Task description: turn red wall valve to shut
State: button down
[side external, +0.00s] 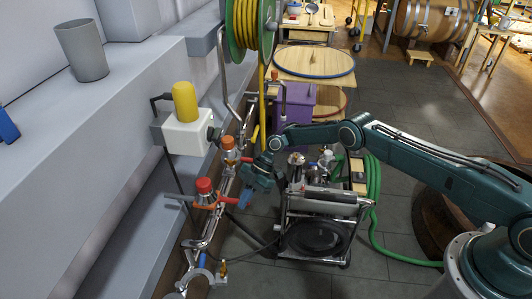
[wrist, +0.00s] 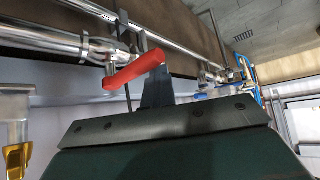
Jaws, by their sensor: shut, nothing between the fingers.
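The red wall valve (side external: 204,187) sits on the metal pipe along the wall in the side external view, with a red cap and a red lever pointing right. In the wrist view its red lever (wrist: 135,70) slants up to the right, its right end overlapping the tip of my gripper. My gripper (side external: 244,198) is shut and empty, pointing down just right of the lever's end. In the wrist view the closed fingers (wrist: 157,88) stand right by the lever's end. I cannot tell whether they touch it.
An orange-capped valve (side external: 228,144) sits farther along the pipe, and a blue-handled one (side external: 203,262) nearer. A white box with a yellow top (side external: 186,130) stands above. A wheeled cart (side external: 318,215) stands close right of my gripper. A green hose (side external: 373,190) lies on the floor.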

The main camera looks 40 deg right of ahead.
jog(key=v, duration=1.4)
